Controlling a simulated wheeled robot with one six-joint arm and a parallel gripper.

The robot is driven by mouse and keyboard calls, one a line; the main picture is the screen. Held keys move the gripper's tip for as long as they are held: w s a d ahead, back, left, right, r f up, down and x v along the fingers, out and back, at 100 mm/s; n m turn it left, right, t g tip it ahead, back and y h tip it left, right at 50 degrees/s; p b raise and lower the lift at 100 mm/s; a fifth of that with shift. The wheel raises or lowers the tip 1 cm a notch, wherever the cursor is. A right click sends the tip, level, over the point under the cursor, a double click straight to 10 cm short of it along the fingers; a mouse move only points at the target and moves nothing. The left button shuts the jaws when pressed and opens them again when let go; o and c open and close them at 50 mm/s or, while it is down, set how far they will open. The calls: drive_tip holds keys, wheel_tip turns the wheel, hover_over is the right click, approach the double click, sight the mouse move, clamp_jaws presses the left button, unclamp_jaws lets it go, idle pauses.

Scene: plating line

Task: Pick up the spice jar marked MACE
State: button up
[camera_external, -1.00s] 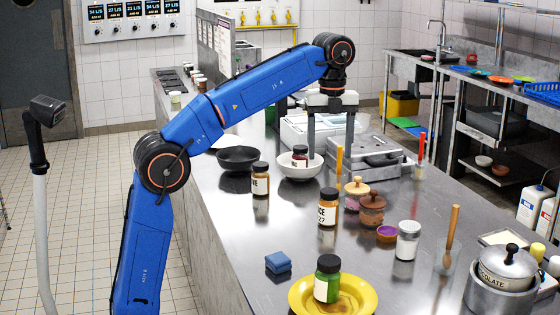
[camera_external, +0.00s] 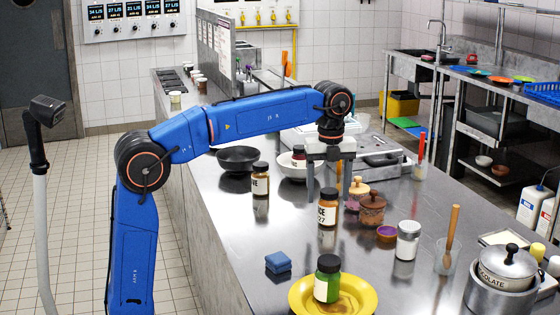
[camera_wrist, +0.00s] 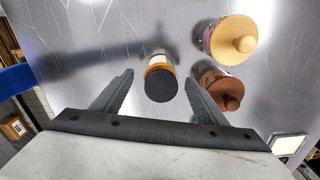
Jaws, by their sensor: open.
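An amber spice jar (camera_external: 328,212) with a black lid stands upright on the steel counter. Its white label shows only the ending "CE" and "27" in the external view; the rest is turned out of sight. The jar also shows in the wrist view (camera_wrist: 161,84), seen from above, centred between the fingers. My gripper (camera_external: 329,192) is open and empty, pointing down over this jar. In the wrist view the fingers (camera_wrist: 160,80) are on either side of it, with gaps. I cannot tell whether the fingertips are below the lid.
A pink-filled jar (camera_external: 357,196) and a brown jar (camera_external: 372,212), both with wooden lids, stand close on the right. Another black-lidded jar (camera_external: 260,182) and a dark bowl (camera_external: 238,160) are left. A yellow plate (camera_external: 365,298) bearing a green jar (camera_external: 327,284) is in front.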

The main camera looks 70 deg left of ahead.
sight(329, 206)
drive_tip(key=shift+w+d+f, duration=0.1)
drive_tip(key=shift+f, duration=2.25)
drive_tip(key=shift+c, duration=0.7)
drive_tip(key=c, duration=1.2)
